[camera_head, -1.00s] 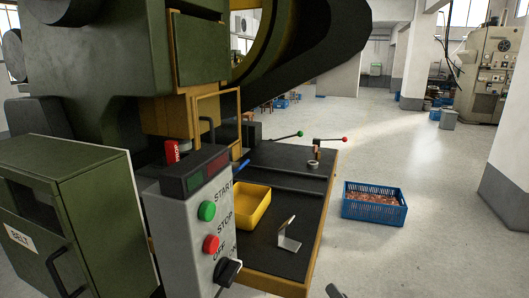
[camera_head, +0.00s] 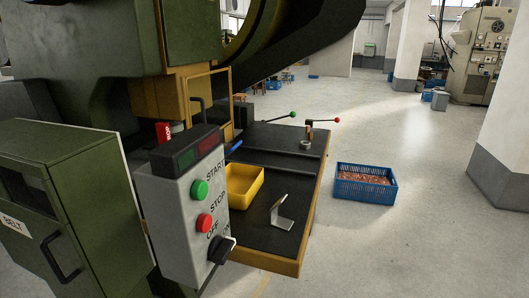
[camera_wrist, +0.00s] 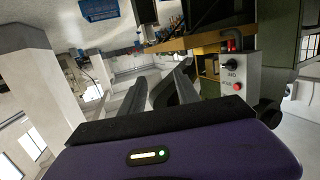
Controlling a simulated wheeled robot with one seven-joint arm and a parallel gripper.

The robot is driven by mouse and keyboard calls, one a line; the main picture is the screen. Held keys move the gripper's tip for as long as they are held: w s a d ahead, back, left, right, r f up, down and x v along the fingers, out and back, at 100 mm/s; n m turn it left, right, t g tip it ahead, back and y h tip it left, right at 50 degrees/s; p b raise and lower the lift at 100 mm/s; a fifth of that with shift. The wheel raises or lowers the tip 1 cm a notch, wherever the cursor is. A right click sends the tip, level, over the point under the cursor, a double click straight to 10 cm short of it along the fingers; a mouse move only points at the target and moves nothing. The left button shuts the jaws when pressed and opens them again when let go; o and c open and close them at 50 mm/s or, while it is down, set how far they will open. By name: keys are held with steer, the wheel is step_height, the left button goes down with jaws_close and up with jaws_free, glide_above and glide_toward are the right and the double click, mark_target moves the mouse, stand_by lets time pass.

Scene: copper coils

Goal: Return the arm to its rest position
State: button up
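My gripper (camera_wrist: 160,75) shows only in the wrist view, where its two dark fingers stand apart. Nothing is seen between them, so it is open and empty. The purple wrist housing (camera_wrist: 170,155) with a small lit strip fills the bottom of that view. The scene there looks turned over, with the control box (camera_wrist: 238,75) at the right. No part of my arm shows in the head view now.
The green press with its grey control box (camera_head: 185,215) stands at the left. Its dark table (camera_head: 265,225) carries a yellow tray (camera_head: 244,188) and a bent metal piece (camera_head: 281,214). A blue crate (camera_head: 366,186) of copper-coloured pieces is on the floor.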

steer(key=shift+g, duration=0.8)
steer(key=s, duration=0.1)
steer(key=s+f, duration=0.2)
steer(key=s, duration=0.1)
steer(key=shift+a, duration=0.1)
